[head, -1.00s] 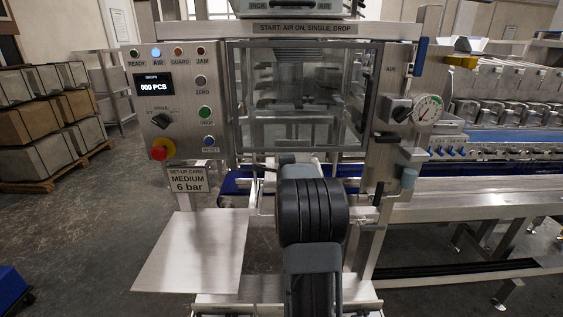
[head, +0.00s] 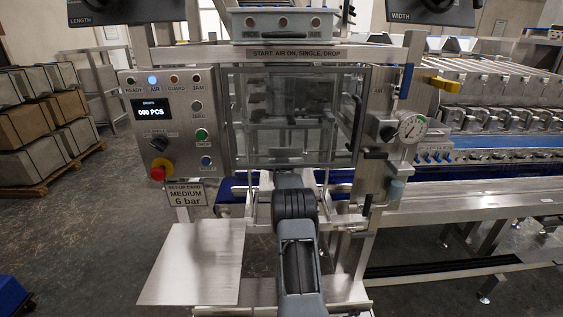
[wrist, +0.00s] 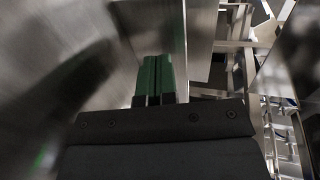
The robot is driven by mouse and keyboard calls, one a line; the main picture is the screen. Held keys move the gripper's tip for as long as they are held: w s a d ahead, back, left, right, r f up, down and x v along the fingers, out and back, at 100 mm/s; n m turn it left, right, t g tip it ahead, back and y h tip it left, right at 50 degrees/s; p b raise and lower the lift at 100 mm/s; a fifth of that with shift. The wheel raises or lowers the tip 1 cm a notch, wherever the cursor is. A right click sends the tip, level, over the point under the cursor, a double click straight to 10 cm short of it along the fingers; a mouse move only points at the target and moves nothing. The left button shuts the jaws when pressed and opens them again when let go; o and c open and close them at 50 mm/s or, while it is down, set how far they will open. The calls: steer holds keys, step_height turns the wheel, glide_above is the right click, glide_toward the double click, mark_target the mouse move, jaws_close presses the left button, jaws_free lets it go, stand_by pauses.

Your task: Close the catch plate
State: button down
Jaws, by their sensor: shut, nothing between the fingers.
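My gripper (wrist: 152,80) shows in the wrist view as two green fingers side by side, shut and empty. A smooth metal surface (wrist: 60,40) fills the left of that view close to the fingers; I cannot tell whether they touch it. In the head view my gripper is hidden beyond my arm, which reaches in below the clear guard window (head: 292,115). A flat bare metal plate (head: 195,262) juts out at the lower left of the machine. No label marks the catch plate, and I cannot tell surely which part it is.
A control panel (head: 170,135) with a red stop knob (head: 160,169) is left of the window. A pressure gauge (head: 411,127) and levers are on the right. A set-up card (head: 186,194) reads MEDIUM, 6 bar.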

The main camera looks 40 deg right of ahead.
steer(key=shift+w+d, duration=0.25)
steer(key=shift+w, duration=0.1)
stand_by(0.3)
steer(key=shift+w+d+f, duration=0.2)
steer(key=shift+w, duration=0.05)
steer(key=b+x, duration=0.3)
steer(key=b, duration=0.1)
steer(key=shift+r, duration=0.3)
steer(key=shift+w+d, duration=0.25)
steer(key=shift+d, duration=0.1)
steer(key=shift+d+r+b, duration=0.1)
steer(key=shift+r+b, duration=0.15)
steer(key=shift+b, duration=0.2)
steer(key=shift+w+r, duration=0.1)
steer(key=shift+r, duration=0.35)
